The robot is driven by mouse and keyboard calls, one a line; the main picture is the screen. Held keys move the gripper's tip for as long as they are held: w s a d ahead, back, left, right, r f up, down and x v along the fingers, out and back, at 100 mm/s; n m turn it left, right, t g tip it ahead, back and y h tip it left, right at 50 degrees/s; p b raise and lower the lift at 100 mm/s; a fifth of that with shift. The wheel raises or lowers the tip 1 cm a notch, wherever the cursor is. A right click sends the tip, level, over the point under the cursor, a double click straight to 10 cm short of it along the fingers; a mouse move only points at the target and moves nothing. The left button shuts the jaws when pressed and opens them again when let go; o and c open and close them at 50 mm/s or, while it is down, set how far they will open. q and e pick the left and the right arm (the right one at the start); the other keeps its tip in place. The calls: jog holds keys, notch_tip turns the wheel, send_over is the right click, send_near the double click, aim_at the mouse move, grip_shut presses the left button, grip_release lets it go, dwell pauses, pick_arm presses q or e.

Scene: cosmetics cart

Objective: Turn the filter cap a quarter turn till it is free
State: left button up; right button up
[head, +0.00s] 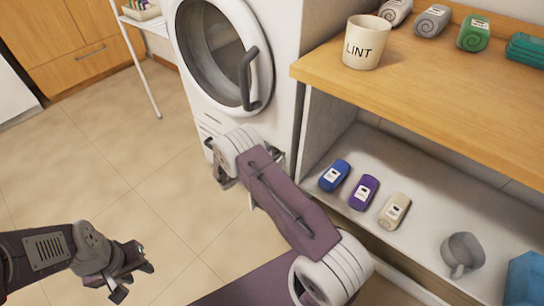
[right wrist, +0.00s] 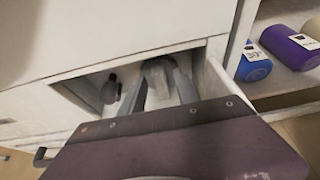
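The white washer (head: 205,125) stands at the top middle of the head view. My right gripper (head: 232,178) is at its lower front, mostly hidden by my own wrist. In the right wrist view, my right gripper's two fingers (right wrist: 160,88) reach into an open compartment low in the washer's front. A pale grey piece, apparently the filter cap (right wrist: 157,70), is between the fingertips. Whether they press on it is not clear. My left gripper (head: 138,272) is open and empty over the floor at the lower left.
A small dark grey part (right wrist: 110,90) is in the compartment, left of the fingers. A wooden counter (head: 430,85) with a LINT cup (head: 366,45) stands to the right. The shelf (head: 345,160) below holds several bottles and a grey cup (head: 462,254). The tiled floor at left is clear.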

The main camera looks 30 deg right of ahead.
jog(key=shift+d, duration=0.1)
jog(key=shift+c, duration=0.4)
grip_shut()
